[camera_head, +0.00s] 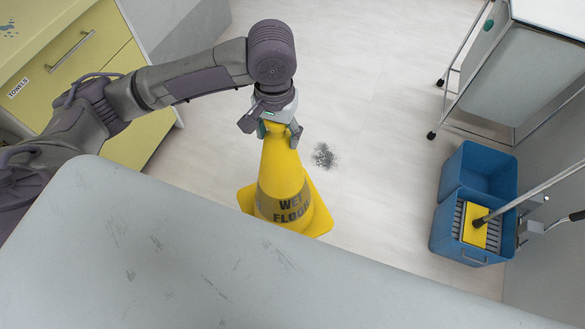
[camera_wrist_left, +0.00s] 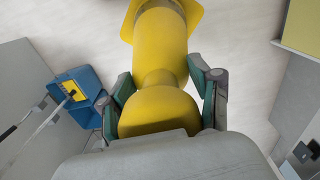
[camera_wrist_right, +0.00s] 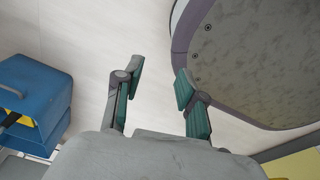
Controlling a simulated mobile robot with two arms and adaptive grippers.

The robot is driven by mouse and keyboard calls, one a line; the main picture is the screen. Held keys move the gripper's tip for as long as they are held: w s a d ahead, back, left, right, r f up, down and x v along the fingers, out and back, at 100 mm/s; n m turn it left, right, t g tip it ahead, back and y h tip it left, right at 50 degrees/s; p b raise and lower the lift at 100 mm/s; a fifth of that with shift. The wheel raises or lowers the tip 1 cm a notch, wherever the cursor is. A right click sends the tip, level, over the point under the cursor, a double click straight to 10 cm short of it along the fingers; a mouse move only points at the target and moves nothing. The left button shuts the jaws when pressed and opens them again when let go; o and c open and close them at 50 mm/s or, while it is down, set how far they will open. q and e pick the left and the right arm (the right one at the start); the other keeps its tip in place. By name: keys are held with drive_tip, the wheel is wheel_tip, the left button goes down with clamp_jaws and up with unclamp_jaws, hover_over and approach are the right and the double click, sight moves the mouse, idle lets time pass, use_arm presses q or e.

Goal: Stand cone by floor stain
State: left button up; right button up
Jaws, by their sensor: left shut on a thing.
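The yellow cone (camera_head: 281,170), with a grey band reading "WET FLOOR", is upright near the middle of the head view. Its square base (camera_head: 322,212) is partly hidden behind the pale grey surface in front. My left gripper (camera_head: 270,131) is shut on the cone's top from above. In the left wrist view the fingers (camera_wrist_left: 160,95) lie on both sides of the cone's neck. The dark grey floor stain (camera_head: 324,156) is just right of the cone, apart from it. I cannot tell whether the base touches the floor. My right gripper (camera_wrist_right: 155,95) is open and empty in its wrist view.
A blue mop bucket (camera_head: 447,222) with a yellow wringer and mop handle stands at the right. A wheeled metal cart (camera_head: 487,115) is behind it. A yellow towel cabinet (camera_head: 85,60) is at the left. My grey body panel or tabletop fills the front. Floor around the stain is clear.

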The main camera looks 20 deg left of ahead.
drive_tip(key=w+a+r+b, duration=0.1)
drive_tip(key=w+a+b, duration=0.1)
drive_tip(key=w+b, duration=0.6)
drive_tip(key=w+r+t+b, duration=0.2)
drive_tip(key=r+b, duration=0.4)
drive_tip(key=r, duration=0.3)
drive_tip(key=w+r+t+b, duration=0.1)
drive_tip(key=w+r+b, duration=0.3)
drive_tip(key=r, duration=0.5)
use_arm(q)
drive_tip(key=w+d+f+b, duration=0.1)
drive_tip(key=w+f, duration=0.1)
drive_tip(key=f, duration=1.5)
drive_tip(key=w+d+f+b, duration=0.2)
drive_tip(key=f, duration=1.5)
drive_tip(key=shift+w+f+m, duration=0.3)
drive_tip(key=shift+w, duration=0.05)
use_arm(e)
drive_tip(key=w+a+r+t+y, duration=0.2)
drive_tip(key=w+a+r+t, duration=0.3)
drive_tip(key=w+r+t, duration=0.4)
drive_tip(key=shift+w+y, duration=0.4)
drive_tip(key=shift+w, duration=0.7)
use_arm(q)
drive_tip(key=shift+d, duration=0.15)
